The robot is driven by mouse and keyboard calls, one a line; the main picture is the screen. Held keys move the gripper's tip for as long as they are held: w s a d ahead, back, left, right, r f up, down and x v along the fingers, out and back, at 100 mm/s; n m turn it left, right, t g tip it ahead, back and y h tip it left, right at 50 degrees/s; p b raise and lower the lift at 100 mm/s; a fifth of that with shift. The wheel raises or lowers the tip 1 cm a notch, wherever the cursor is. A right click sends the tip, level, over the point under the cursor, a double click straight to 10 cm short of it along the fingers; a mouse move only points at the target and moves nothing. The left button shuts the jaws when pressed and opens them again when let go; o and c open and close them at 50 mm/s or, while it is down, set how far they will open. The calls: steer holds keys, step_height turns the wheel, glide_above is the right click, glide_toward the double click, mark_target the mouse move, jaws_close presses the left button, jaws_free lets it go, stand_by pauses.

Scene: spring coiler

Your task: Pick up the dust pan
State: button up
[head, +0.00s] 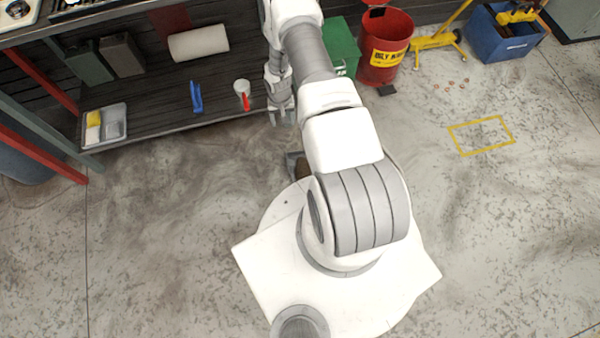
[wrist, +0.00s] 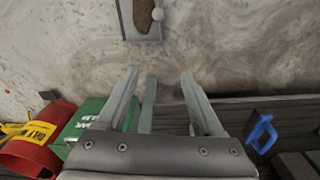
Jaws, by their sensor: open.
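A grey dust pan (wrist: 127,22) with a brown patch in it lies on the floor, cut off by the top edge of the wrist view. In the head view, a grey corner that looks like the dust pan (head: 292,160) shows beside my base, mostly hidden by my arm. My gripper (head: 281,119) hangs near the front edge of the shelf. It is open and empty in the wrist view (wrist: 160,75), with the dust pan beyond its fingertips and apart from them.
The dark shelf (head: 160,117) holds a blue tool (head: 196,97), a white cup with a red handle (head: 243,93) and a tray (head: 122,108). A green box (head: 343,50) and red bin (head: 385,45) stand right of my gripper. The floor left of my base is clear.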

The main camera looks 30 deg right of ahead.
steer(key=b, duration=0.2)
glide_above(290, 163)
step_height(290, 163, down, 12)
steer(key=shift+m, duration=0.3)
step_height(290, 163, down, 11)
steer(key=b, duration=0.4)
steer(key=shift+r, duration=0.2)
steer(key=shift+w+d+f+b, duration=0.1)
steer(key=shift+f+b, duration=0.9)
steer(key=shift+f, duration=0.4)
steer(key=shift+w+d+f+b, duration=0.1)
steer(key=shift+f+b, duration=0.85)
steer(key=shift+f, duration=0.45)
jaws_close()
